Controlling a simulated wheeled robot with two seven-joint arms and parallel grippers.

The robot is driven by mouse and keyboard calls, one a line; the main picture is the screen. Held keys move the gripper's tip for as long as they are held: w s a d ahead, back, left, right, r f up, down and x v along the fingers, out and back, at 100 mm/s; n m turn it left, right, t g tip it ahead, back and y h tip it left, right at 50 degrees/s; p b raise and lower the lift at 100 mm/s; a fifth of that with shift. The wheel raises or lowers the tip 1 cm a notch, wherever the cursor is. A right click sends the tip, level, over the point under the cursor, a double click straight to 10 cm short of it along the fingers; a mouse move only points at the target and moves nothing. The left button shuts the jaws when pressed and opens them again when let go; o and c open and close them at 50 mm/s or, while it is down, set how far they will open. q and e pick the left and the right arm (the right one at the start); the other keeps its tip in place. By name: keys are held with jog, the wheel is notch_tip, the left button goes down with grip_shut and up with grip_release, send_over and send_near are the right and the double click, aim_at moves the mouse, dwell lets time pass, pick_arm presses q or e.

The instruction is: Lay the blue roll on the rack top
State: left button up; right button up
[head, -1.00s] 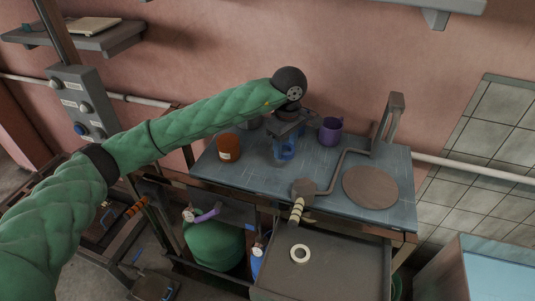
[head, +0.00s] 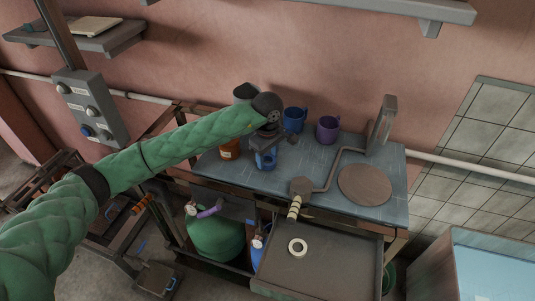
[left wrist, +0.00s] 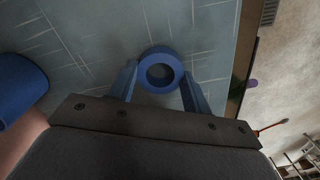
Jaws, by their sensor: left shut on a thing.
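My left gripper (head: 266,164) is over the left-middle part of the blue-grey tiled top (head: 334,170) in the head view, fingers pointing down. In the left wrist view, its two blue fingers (left wrist: 160,92) are shut on the blue roll (left wrist: 161,51), a ring with an open hole, with the tiled surface behind it. Whether the roll touches that surface I cannot tell. In the head view the roll cannot be told apart from the blue fingers. Which surface is the rack top is not clear. My right gripper is not in view.
A blue mug (head: 295,120), a purple mug (head: 328,129), an orange-brown jar (head: 230,149) and a grey canister (head: 244,93) stand near the gripper. A round brown plate (head: 365,185) lies at right.

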pick_arm(q)
jog(key=shift+f, duration=0.15)
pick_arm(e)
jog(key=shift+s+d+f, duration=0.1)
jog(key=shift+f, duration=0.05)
pick_arm(q)
jog(key=shift+f, duration=0.15)
jog(key=o, duration=0.9)
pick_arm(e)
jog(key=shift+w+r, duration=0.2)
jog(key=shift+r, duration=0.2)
pick_arm(q)
jog(key=shift+o, duration=0.2)
